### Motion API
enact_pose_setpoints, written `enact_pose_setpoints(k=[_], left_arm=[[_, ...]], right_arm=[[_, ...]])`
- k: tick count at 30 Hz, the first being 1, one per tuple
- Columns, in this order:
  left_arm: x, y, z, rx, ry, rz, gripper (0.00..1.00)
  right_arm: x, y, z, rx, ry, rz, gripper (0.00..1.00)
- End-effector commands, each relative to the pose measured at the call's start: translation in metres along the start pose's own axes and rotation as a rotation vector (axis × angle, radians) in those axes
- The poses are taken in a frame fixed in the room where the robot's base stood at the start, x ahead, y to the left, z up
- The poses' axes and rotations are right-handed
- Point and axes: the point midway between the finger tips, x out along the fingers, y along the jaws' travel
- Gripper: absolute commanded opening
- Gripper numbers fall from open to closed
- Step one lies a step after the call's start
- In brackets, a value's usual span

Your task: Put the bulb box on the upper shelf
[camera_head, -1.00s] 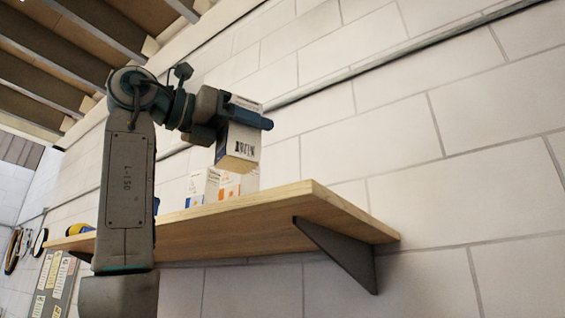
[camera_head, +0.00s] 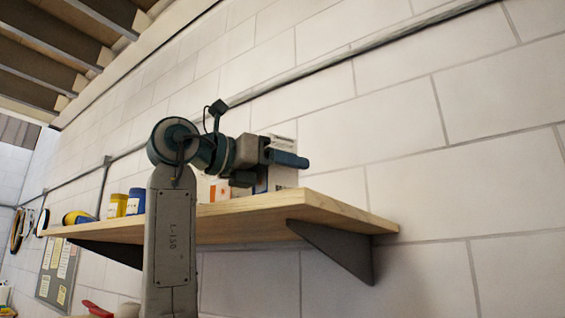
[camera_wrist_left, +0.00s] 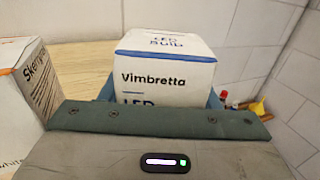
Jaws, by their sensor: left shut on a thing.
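The bulb box (camera_wrist_left: 165,72) is white, with dark "Vimbretta" and "LED" print in the left wrist view. In the head view the box (camera_head: 284,180) is partly covered by my left gripper (camera_head: 288,158), which is shut on it. The box looks upright, its lower end at the wooden shelf (camera_head: 330,207); whether it rests there I cannot tell. My right gripper is not in view.
A white and orange box (camera_head: 212,190) stands on the shelf left of the bulb box; a "Skerry..." box (camera_wrist_left: 22,85) is close at left in the wrist view. A yellow jar (camera_head: 117,206) and a blue-topped jar (camera_head: 136,202) stand farther left. The shelf's right end is clear.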

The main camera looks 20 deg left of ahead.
Motion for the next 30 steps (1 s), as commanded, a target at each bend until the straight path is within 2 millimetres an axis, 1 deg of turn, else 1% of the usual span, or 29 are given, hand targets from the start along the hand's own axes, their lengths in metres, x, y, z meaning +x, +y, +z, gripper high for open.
enact_pose_setpoints(k=[5, 8, 9, 11, 12, 20, 23, 26, 29, 30], left_arm=[[0.000, 0.000, 0.000, 0.000, -0.001, 0.000, 0.34], [0.000, 0.000, -0.004, 0.000, -0.001, 0.000, 0.34], [0.000, 0.000, -0.004, 0.000, -0.001, 0.000, 0.58], [0.000, 0.000, -0.003, 0.000, -0.001, 0.000, 0.70], [0.000, 0.000, -0.003, 0.000, -0.001, 0.000, 0.78], [-0.001, 0.000, -0.002, 0.000, -0.001, 0.000, 0.78], [-0.001, 0.000, 0.003, 0.001, -0.001, 0.000, 0.78], [-0.013, 0.000, -0.002, 0.003, -0.003, 0.002, 0.78], [-0.033, 0.000, -0.004, 0.002, -0.004, 0.003, 0.78], [-0.042, 0.000, -0.004, 0.002, -0.004, 0.003, 0.78]], right_arm=[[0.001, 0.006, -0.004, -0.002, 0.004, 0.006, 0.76], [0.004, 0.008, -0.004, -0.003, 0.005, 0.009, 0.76], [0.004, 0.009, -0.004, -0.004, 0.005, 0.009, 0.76], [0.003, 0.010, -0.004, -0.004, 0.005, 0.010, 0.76], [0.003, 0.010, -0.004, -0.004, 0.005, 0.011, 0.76], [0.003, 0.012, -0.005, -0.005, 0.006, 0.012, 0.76], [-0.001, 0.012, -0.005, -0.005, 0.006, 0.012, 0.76], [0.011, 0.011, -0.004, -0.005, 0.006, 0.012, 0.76], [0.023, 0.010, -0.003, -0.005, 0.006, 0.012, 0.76], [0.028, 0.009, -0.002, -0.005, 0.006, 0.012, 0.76]])
